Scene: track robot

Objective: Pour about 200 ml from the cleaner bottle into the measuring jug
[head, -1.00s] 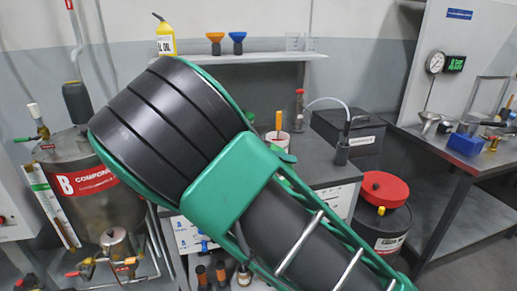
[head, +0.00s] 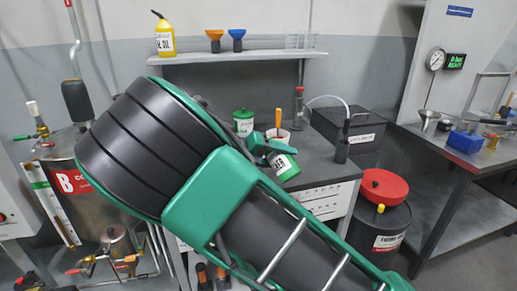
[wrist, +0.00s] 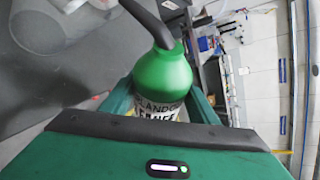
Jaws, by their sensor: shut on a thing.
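A bottle with a white label and green parts (head: 286,167) is tilted above the dark bench, partly behind my arm in the head view. In the wrist view, the same bottle (wrist: 163,82) has a green shoulder, a dark curved spout and partly hidden lettering. My gripper (wrist: 160,105) is shut around it, a green finger on each side. In the head view my gripper (head: 262,146) is small and partly hidden by my arm. No vessel on the bench can be surely told as the measuring jug. Clear beakers (head: 301,40) stand on the shelf.
A white tub with a green lid (head: 243,123) and a pale cup with an orange-handled tool (head: 278,134) stand on the bench (head: 325,166). A black box (head: 350,130) is to the right. A red-lidded drum (head: 384,187) stands on the floor. A steel tank (head: 92,210) is at left.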

